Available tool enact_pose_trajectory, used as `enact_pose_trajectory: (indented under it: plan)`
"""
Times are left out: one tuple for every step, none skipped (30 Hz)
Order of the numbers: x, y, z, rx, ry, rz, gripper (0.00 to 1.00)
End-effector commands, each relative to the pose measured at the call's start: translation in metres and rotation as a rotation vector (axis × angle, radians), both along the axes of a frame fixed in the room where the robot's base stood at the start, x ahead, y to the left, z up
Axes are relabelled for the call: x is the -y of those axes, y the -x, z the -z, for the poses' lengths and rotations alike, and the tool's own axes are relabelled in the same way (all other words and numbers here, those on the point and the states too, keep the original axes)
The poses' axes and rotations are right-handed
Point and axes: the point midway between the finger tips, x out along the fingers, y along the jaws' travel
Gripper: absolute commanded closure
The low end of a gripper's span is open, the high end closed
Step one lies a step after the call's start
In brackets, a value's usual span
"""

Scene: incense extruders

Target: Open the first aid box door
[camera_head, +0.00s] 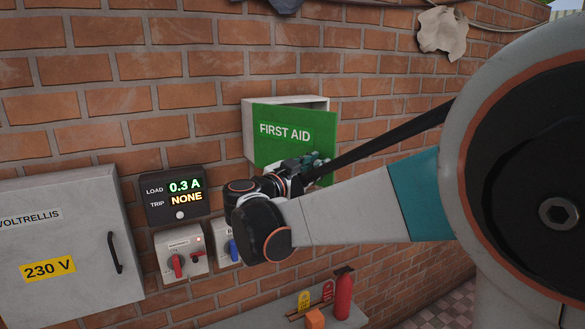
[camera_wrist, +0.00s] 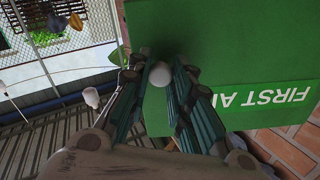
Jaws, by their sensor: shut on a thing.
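The first aid box (camera_head: 286,101) is a white box on the brick wall with a green door (camera_head: 272,148) marked FIRST AID. White shows along its top and left side. My gripper (camera_head: 312,164) is at the lower right part of the door, partly hidden by my arm. In the wrist view, the green door (camera_wrist: 245,98) fills the upper right. A round white knob (camera_wrist: 160,74) sits between the fingertips of my gripper (camera_wrist: 163,82), which is shut on it.
A grey 230 V cabinet (camera_head: 75,245) with a black handle hangs at the left. A load display (camera_head: 174,194) and switch boxes (camera_head: 181,253) are below left of the first aid box. A ledge below holds a red bottle (camera_head: 343,295) and an orange block (camera_head: 315,318).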

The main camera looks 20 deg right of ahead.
Motion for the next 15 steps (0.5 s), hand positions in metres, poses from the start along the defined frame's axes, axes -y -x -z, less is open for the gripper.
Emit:
enact_pose_trajectory:
  plan:
    - [-0.010, 0.000, 0.001, 0.000, 0.000, 0.031, 1.00]
    - [-0.015, 0.001, 0.001, 0.001, 0.001, 0.052, 1.00]
    - [-0.020, 0.003, 0.001, 0.001, 0.001, 0.078, 1.00]
    - [-0.024, 0.004, 0.001, 0.001, 0.001, 0.097, 1.00]
    - [-0.028, 0.005, 0.001, 0.000, 0.000, 0.115, 1.00]
    - [-0.033, 0.007, 0.001, 0.000, 0.001, 0.137, 1.00]
    - [-0.036, 0.008, 0.001, 0.001, 0.001, 0.153, 1.00]
    - [-0.040, 0.008, 0.001, 0.001, 0.001, 0.165, 1.00]
    - [-0.044, 0.009, 0.001, 0.001, 0.001, 0.182, 1.00]
    - [-0.046, 0.010, 0.000, 0.001, 0.001, 0.195, 1.00]
    - [-0.048, 0.010, 0.000, 0.001, 0.001, 0.204, 1.00]
    - [-0.051, 0.011, 0.000, 0.001, 0.001, 0.217, 1.00]
    - [-0.053, 0.011, 0.000, 0.000, 0.001, 0.224, 1.00]
    - [-0.054, 0.012, 0.000, 0.001, 0.001, 0.232, 1.00]
    - [-0.056, 0.012, 0.000, 0.001, 0.001, 0.239, 1.00]
